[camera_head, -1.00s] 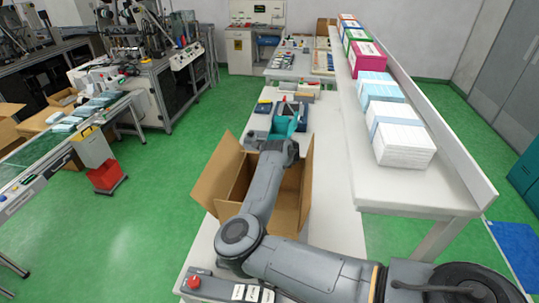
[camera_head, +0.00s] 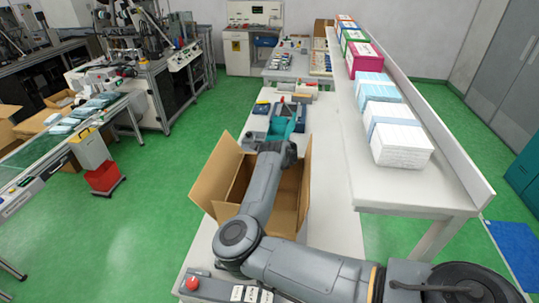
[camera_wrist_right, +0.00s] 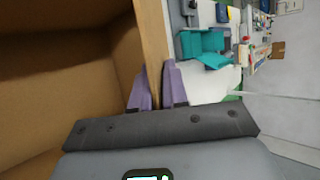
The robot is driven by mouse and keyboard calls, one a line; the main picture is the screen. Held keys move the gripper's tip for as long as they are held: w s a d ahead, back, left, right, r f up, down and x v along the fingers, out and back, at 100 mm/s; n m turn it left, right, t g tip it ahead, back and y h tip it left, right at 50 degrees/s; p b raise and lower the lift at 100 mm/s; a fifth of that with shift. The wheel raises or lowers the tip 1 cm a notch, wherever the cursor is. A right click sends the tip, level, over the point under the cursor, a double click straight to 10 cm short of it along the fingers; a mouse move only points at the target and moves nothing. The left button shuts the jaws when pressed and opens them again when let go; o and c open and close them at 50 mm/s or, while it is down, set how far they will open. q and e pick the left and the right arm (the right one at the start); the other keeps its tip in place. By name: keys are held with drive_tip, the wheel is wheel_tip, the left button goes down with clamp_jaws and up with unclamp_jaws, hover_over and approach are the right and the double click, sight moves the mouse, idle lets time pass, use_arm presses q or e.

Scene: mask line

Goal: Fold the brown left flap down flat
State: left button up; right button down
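An open brown cardboard box (camera_head: 238,189) stands on the white table below my right arm. Its left flap (camera_head: 213,175) stands up and leans outward to the left. Its right flap (camera_head: 307,175) stands roughly upright. My right gripper (camera_head: 280,143) is over the far side of the box, its fingertips hard to make out in the head view. In the right wrist view, the right gripper's two purple fingers (camera_wrist_right: 158,80) are close together on either side of a cardboard edge (camera_wrist_right: 153,40); I cannot tell whether they squeeze it. My left gripper is out of view.
A teal object (camera_head: 283,126) is just beyond the box. A raised white shelf (camera_head: 400,188) with stacked packs (camera_head: 400,140) runs along the right. A grey control box with a red button (camera_head: 193,283) sits at the near table edge. Air left of the box is clear.

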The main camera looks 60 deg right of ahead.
drive_tip(key=c, duration=1.4)
unclamp_jaws()
drive_tip(key=shift+a+f, duration=0.5)
drive_tip(key=shift+f, duration=0.4)
drive_tip(key=shift+o, duration=0.5)
drive_tip(key=shift+s+a+f, duration=0.1)
drive_tip(key=shift+a, duration=0.1)
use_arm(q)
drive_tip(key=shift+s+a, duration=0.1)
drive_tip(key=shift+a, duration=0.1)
use_arm(e)
drive_tip(key=shift+d+r, duration=0.25)
drive_tip(key=shift+r, duration=0.1)
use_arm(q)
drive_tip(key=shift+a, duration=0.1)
use_arm(e)
drive_tip(key=shift+s+r, duration=0.1)
use_arm(q)
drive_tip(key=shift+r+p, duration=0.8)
drive_tip(key=shift+p, duration=0.1)
use_arm(e)
drive_tip(key=v, duration=1)
drive_tip(key=shift+s+r, duration=0.2)
drive_tip(key=shift+r, duration=0.05)
drive_tip(key=shift+a, duration=0.1)
drive_tip(key=shift+c, duration=0.2)
